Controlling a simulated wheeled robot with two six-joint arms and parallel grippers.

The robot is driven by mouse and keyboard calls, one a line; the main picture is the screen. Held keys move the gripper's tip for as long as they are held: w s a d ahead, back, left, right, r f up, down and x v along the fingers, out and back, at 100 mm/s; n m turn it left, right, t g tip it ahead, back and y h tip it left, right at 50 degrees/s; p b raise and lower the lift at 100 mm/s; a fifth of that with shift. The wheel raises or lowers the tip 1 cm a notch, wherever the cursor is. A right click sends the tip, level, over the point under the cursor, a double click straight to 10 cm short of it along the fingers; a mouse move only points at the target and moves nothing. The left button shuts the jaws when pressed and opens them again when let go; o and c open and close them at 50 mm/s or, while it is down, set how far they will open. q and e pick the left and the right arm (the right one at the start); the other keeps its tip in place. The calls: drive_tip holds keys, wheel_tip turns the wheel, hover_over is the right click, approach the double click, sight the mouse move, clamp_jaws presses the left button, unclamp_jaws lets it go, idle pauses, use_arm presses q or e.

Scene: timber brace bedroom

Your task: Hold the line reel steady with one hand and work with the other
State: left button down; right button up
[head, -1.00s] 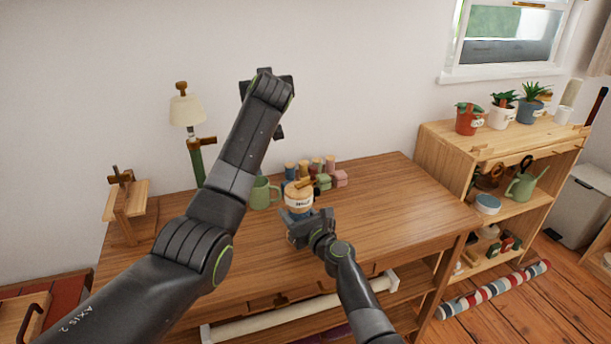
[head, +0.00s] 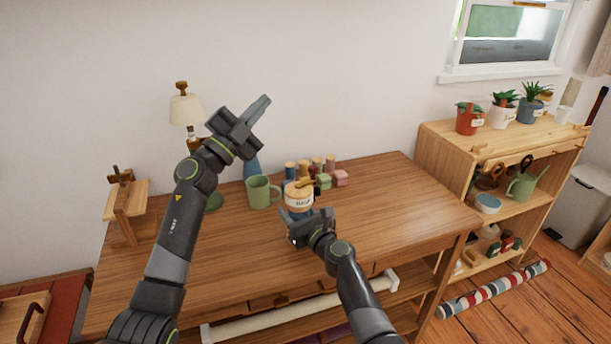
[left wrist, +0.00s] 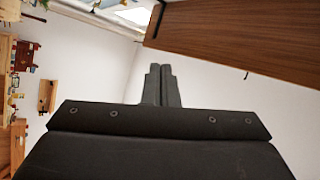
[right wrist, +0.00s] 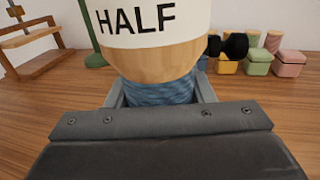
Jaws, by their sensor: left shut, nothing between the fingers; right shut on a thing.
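The line reel (head: 299,200) stands on the wooden table, a wooden drum with a white label, a brass-coloured piece on top and blue line around its lower part. In the right wrist view the reel (right wrist: 155,60) looks upright, its label reading HALF. My right gripper (head: 307,222) is shut on the reel's blue lower part, low over the table; its fingers sit either side of it. My left gripper (head: 257,110) is raised above the back of the table, left of the reel and apart from it. Its fingers are together and empty, also in the left wrist view (left wrist: 162,72).
A green mug (head: 261,193) stands just left of the reel. Several small coloured pots and spools (head: 323,176) stand behind it. A lamp (head: 186,110) and a wooden stand (head: 126,199) are at the left. The table's right side (head: 400,200) is clear.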

sight(308, 180)
use_arm(q)
drive_tip(key=s+d+f+m+g, duration=0.1)
drive_tip(key=s+f+m+g, duration=0.35)
drive_tip(key=f, duration=0.25)
drive_tip(key=s+f+m+g, duration=0.4)
drive_tip(key=s+f+g, duration=0.15)
drive_tip(key=f, duration=0.25)
drive_tip(key=shift+g, duration=0.3)
drive_tip(key=shift+w+d+f, duration=0.2)
drive_tip(key=shift+w+d, duration=1.2)
drive_tip(key=shift+d, duration=0.05)
drive_tip(key=shift+w+d+f, duration=0.15)
drive_tip(key=shift+w+d, duration=1.25)
drive_tip(key=shift+w, duration=0.05)
drive_tip(key=shift+w+d+f, duration=0.2)
drive_tip(key=shift+w+d, duration=1.2)
drive_tip(key=shift+d, duration=0.05)
